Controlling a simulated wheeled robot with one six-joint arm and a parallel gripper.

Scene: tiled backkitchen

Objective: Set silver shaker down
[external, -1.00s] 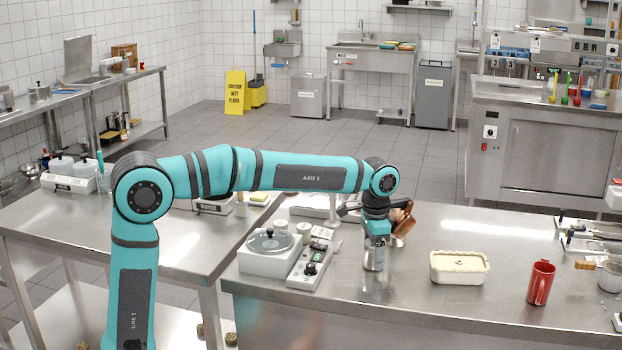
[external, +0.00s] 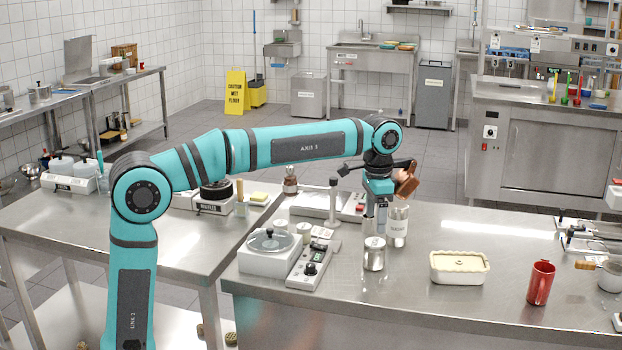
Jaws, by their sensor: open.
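The silver shaker (external: 375,254) stands upright on the steel table (external: 440,308). It is a short metal cylinder, and all of it shows. My gripper (external: 378,228) is open and empty just above the shaker, pointing down, with a small gap between them. A clear, labelled bottle (external: 397,228) stands just behind and to the right of the shaker, partly behind my gripper.
A cream loaf dish (external: 459,268) and a red mug (external: 540,283) stand to the right. A control box with a knob (external: 308,267) and a white round-topped device (external: 269,251) are to the left. The table in front of the loaf dish is clear.

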